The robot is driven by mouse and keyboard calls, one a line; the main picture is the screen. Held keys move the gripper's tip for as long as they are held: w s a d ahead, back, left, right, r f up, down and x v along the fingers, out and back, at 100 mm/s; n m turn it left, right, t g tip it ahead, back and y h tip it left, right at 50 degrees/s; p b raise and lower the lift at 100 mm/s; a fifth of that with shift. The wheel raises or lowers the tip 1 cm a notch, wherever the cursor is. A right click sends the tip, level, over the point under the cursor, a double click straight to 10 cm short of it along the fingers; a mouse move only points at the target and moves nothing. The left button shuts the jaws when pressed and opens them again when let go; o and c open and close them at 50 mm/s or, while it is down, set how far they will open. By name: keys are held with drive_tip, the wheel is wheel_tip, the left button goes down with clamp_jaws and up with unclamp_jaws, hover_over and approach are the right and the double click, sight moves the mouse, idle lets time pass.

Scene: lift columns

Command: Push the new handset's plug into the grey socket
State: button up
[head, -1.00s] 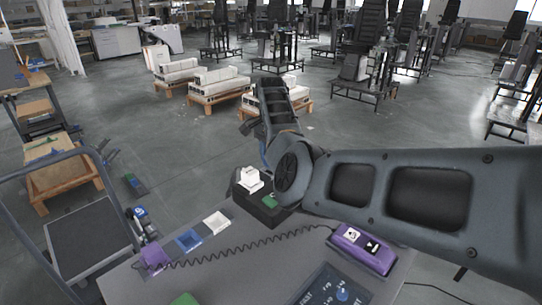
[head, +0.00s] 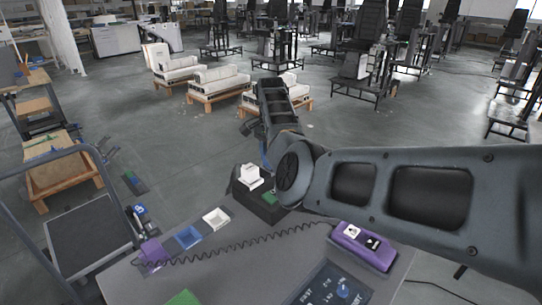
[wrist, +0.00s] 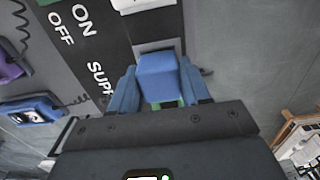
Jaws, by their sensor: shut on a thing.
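In the wrist view my gripper (wrist: 158,92) is shut on a blue block-shaped plug (wrist: 158,77), one finger on each side. The plug is in front of a light grey socket face (wrist: 155,46) on a dark panel marked ON, OFF and SUPP. I cannot tell whether it is inside the socket or only over it. A blue handset (wrist: 30,110) with white and black marks lies at the left, and a coiled cord runs from it. In the head view my arm hides the gripper and the plug.
A purple handset (head: 363,246) lies on the grey desk, its coiled cord running to a purple plug (head: 152,251). A blue socket (head: 187,237) and a white socket (head: 216,219) are beside it. A dark box (head: 262,208) carries a white block (head: 249,176). A trolley stands left.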

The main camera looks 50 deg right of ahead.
drive_tip(key=shift+f, duration=0.1)
drive_tip(key=o, duration=1.3)
drive_tip(key=shift+c, duration=0.2)
drive_tip(key=shift+r+p, duration=2.15)
drive_tip(key=shift+r, duration=0.35)
drive_tip(key=shift+r+p, duration=0.4)
drive_tip(key=shift+r, duration=0.6)
